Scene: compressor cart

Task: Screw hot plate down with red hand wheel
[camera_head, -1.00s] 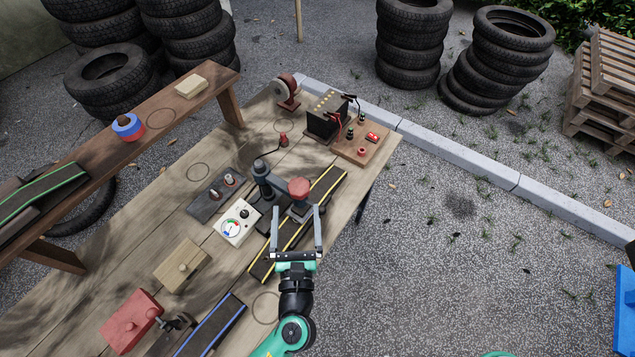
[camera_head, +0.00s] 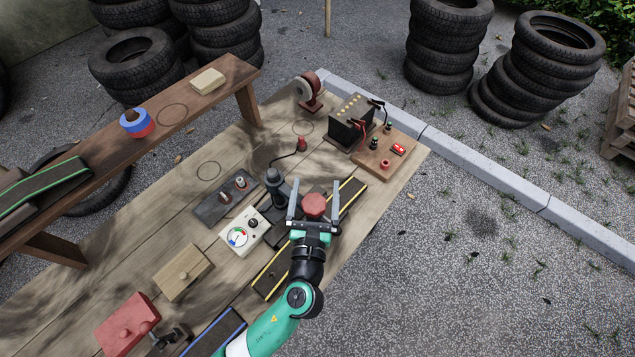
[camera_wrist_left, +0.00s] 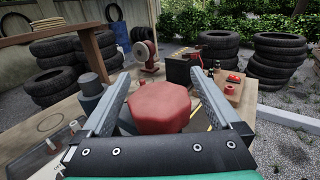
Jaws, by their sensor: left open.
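The red hand wheel (camera_head: 314,206), an upright knob with a faceted rim, sits on a dark fixture beside a yellow-edged black strip (camera_head: 352,192). My left gripper (camera_head: 314,190) is open, with one finger on each side of the wheel. In the left wrist view the wheel (camera_wrist_left: 160,106) fills the space between the spread fingers (camera_wrist_left: 161,82). A gap shows at the right finger; contact at the left one is hard to tell. A dark post (camera_head: 275,182) stands just left of the wheel. I cannot make out the hot plate beneath the wheel and gripper. My right gripper is not in view.
A white gauge box (camera_head: 240,233) and a dark switch panel (camera_head: 222,201) lie left of the wheel. A battery board (camera_head: 374,165) stands behind it. A wooden block (camera_head: 183,272) and a red box (camera_head: 125,322) are nearer. The table's right edge is close.

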